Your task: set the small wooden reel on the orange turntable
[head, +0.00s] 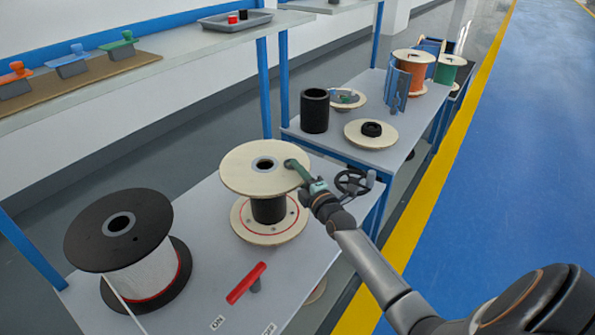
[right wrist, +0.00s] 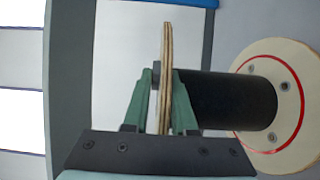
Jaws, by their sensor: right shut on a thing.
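The wooden reel (head: 262,167) has two pale round flanges and a black core. It stands upright at the middle of the near grey table; I cannot tell whether it is slightly lifted. My right gripper (head: 292,165) is shut on the right edge of its top flange. In the right wrist view the green fingers of my right gripper (right wrist: 160,100) lie on both sides of the thin flange (right wrist: 167,60). The black core and the lower flange (right wrist: 297,60), with a red ring and bolts, show beside them. I see no clear orange turntable. My left gripper is out of view.
A black-flanged reel (head: 118,225) with white cable stands at left on the near table (head: 200,270). A red lever (head: 246,283) is at its front, and a black handwheel (head: 354,183) at its right. Behind, another table holds a black cylinder (head: 314,111) and an orange spool (head: 412,72).

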